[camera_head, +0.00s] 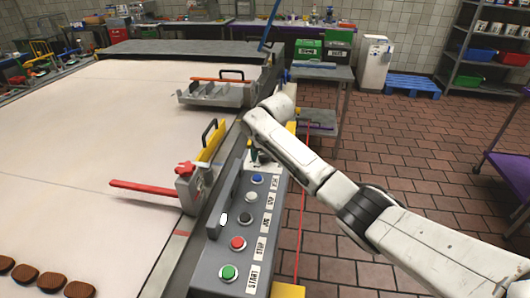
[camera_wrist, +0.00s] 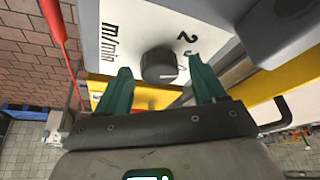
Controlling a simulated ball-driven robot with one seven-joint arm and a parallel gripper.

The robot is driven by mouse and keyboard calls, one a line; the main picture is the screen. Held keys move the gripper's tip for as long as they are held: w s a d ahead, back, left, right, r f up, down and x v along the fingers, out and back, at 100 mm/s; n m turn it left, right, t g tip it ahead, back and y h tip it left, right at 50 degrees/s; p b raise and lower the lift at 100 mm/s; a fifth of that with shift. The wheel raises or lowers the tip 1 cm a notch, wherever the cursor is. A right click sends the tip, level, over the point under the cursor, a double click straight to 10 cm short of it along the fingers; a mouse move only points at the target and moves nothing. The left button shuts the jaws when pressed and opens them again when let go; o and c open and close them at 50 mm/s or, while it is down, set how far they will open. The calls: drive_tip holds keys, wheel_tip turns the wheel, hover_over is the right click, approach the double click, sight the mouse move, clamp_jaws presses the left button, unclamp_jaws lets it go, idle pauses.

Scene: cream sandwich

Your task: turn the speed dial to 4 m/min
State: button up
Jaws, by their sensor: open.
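The speed dial is a dark round knob (camera_wrist: 159,66) on a white panel plate (camera_wrist: 125,20) printed "m/min", in the wrist view. A "2" and part of another number show beside it. The pointer setting cannot be read. My gripper (camera_wrist: 160,68) is open, with one green finger on each side of the knob. Whether the fingers touch it is unclear.
The box carries a green START button (camera_head: 229,272), a red STOP button (camera_head: 237,243), and black, white and blue buttons nearer the gripper. A wide cream belt (camera_head: 90,130) lies left, with a yellow guide (camera_head: 210,142) beside the box. A yellow bar (camera_wrist: 275,93) shows close by.

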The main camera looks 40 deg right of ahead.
drive_tip(key=shift+c, duration=0.4)
drive_tip(key=c, duration=1)
drive_tip(key=shift+a, duration=0.1)
drive_tip(key=m+h+p, duration=0.1)
drive_tip(key=m, duration=0.2)
drive_tip(key=shift+a+m+g, duration=0.1)
drive_tip(key=shift+m+g, duration=0.2)
drive_tip(key=shift+g, duration=0.1)
drive_tip(key=shift+w+m+g+h+b, duration=0.1)
drive_tip(key=shift+m+g+h+b, duration=0.35)
drive_tip(key=shift+m, duration=1.65)
drive_tip(key=shift+h, duration=0.25)
drive_tip(key=o, duration=1.1)
